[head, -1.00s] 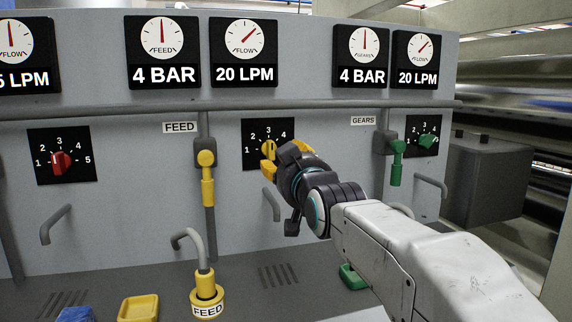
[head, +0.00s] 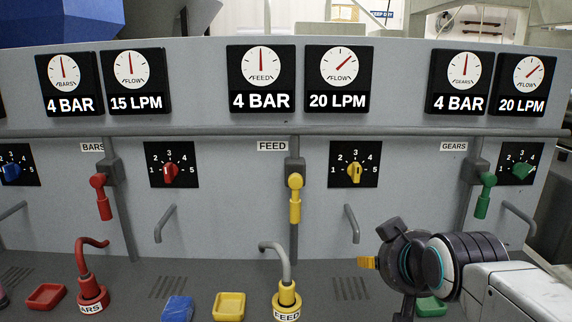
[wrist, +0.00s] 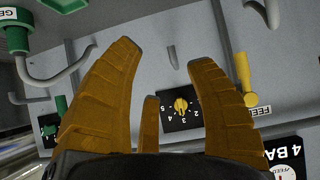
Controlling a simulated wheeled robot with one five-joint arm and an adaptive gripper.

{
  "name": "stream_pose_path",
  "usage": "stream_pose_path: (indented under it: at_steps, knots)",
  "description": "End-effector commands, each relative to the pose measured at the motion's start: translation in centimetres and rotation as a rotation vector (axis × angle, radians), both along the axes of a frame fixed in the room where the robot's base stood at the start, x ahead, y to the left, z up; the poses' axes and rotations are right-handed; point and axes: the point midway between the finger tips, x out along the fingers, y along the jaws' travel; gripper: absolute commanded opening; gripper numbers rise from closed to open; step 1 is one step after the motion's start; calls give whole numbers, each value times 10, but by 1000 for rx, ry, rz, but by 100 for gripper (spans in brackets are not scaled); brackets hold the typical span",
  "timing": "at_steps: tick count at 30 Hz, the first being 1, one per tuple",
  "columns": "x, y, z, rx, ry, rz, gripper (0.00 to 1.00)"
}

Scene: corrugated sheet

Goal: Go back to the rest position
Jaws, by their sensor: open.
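My gripper (head: 368,262) is at the lower right in the head view, in front of the panel and pointing left. In the wrist view my gripper (wrist: 165,65) shows its orange fingers spread apart with nothing between them. The yellow knob (wrist: 181,105) shows beyond the fingers, apart from them. In the head view the yellow knob (head: 355,172) sits on its black dial plate, to the upper left of my gripper. My arm comes in from the lower right.
The grey panel (head: 225,190) carries gauges, dials, a red lever (head: 102,196), a yellow lever (head: 295,198) and a green lever (head: 484,196). A red spout (head: 90,270) and a FEED spout (head: 287,290) stand on the ledge. Trays (head: 229,305) lie near the front.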

Motion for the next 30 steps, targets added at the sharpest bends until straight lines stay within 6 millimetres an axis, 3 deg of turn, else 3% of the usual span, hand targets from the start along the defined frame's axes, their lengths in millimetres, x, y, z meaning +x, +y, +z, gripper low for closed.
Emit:
stream_pose_path:
  at_steps: [1,9,15,21,30]
  knots:
    - [-20,0,11,0,63,1,50]
    - [-120,1,-9,0,387,2,50]
    - [-173,1,-16,0,542,3,50]
    - [-197,1,-21,1,611,4,50]
    - [-200,1,-23,1,620,4,50]
